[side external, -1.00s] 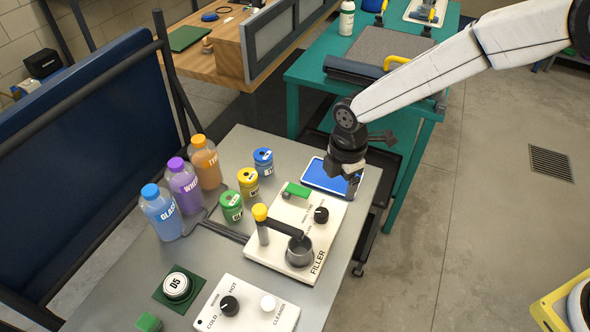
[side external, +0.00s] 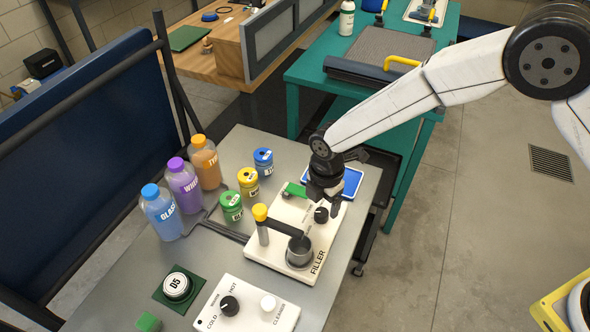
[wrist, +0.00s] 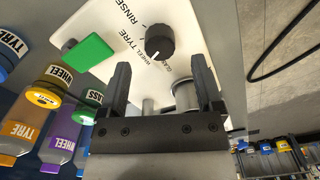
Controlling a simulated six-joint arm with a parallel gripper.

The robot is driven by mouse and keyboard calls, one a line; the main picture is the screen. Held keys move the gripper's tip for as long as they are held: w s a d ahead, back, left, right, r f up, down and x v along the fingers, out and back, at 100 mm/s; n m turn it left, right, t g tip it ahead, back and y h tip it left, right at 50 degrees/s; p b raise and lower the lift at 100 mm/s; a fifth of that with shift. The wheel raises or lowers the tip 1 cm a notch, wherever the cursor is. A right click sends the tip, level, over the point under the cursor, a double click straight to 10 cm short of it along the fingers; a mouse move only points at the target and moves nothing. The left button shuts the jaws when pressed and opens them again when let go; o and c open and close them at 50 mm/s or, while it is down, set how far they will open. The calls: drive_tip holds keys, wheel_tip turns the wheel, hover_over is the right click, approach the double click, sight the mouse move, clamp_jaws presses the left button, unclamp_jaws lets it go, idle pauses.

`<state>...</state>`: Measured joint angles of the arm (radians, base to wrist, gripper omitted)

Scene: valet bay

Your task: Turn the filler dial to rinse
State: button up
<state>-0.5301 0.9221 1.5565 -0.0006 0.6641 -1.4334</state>
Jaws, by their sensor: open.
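The filler dial (side external: 321,215) is a round black knob on the white filler panel (side external: 276,268). In the wrist view the dial (wrist: 160,38) shows a white mark pointing down and slightly left, near the WHEEL label. The RINSE label (wrist: 125,14) is printed at the upper left of the dial. My gripper (side external: 324,200) hangs just above the dial in the side view. In the wrist view my gripper (wrist: 159,63) is open and empty, with the dial centred just beyond its fingertips. I cannot tell whether any finger touches the dial.
A green block (side external: 295,189) sits on the panel beside the dial. A metal cup (side external: 299,250) under a dark yellow-capped spout (side external: 261,212) stands nearer the camera. Small jars (side external: 231,206) and tall bottles (side external: 183,185) stand to the left. A blue tray (side external: 349,181) lies behind.

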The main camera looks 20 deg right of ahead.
sight(322, 212)
drive_tip(key=shift+f, duration=1.95)
drive_tip(key=shift+c, duration=0.2)
clamp_jaws()
